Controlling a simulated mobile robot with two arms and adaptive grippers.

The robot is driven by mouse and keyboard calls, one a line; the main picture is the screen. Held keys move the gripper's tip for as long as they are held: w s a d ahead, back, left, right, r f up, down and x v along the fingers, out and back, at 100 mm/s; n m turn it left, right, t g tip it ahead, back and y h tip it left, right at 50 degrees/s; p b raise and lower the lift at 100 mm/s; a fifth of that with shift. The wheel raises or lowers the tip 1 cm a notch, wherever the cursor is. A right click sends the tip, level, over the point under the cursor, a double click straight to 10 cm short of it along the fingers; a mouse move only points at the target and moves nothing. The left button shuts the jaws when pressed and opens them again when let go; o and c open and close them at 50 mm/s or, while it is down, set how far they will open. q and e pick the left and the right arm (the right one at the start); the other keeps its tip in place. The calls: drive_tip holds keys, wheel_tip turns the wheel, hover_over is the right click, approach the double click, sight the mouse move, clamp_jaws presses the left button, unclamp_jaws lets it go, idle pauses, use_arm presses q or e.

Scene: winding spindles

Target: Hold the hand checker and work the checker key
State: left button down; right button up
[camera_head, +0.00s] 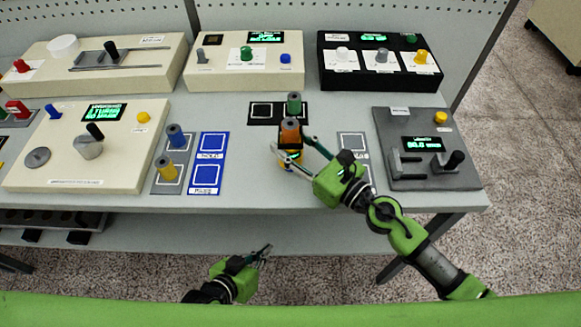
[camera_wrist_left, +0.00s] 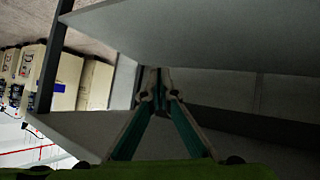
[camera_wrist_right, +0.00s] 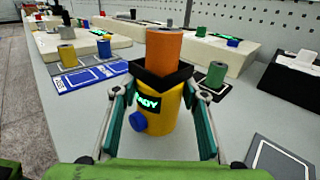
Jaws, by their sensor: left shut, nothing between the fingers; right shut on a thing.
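The hand checker (camera_wrist_right: 155,115) is a yellow body with a black top piece, a lit green display reading "ADY" at its visible end, and a blue key (camera_wrist_right: 138,122) on its side. An orange spindle (camera_wrist_right: 163,52) stands upright in the black top; it also shows in the head view (camera_head: 290,131). My right gripper (camera_head: 290,150) is shut on the checker, one finger on each side. Whether the checker's base touches the table cannot be told. My left gripper (camera_head: 265,252) is shut and empty, low in front of the table edge, apart from the checker; its fingertips meet in the left wrist view (camera_wrist_left: 162,88).
A green spindle (camera_head: 294,104) stands just behind the checker. A dark grey device (camera_head: 427,170) is to the right. The table front between left pads and checker is clear.

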sight(288, 187)
drive_tip(key=shift+s+f, duration=0.1)
drive_tip(key=shift+f, duration=0.15)
use_arm(q)
drive_tip(key=d+r+h, duration=0.2)
drive_tip(key=d+r, duration=0.1)
drive_tip(key=r, duration=0.7)
drive_tip(key=d+r+t+h, duration=0.1)
drive_tip(key=d+r+h, duration=0.1)
drive_tip(key=r, duration=0.9)
drive_tip(key=shift+s+d+t, duration=0.25)
drive_tip(key=shift+d+t, duration=0.05)
drive_tip(key=shift+d, duration=0.3)
drive_tip(key=shift+w, duration=4.4)
drive_tip(key=shift+w, duration=0.15)
drive_tip(key=shift+w, duration=0.3)
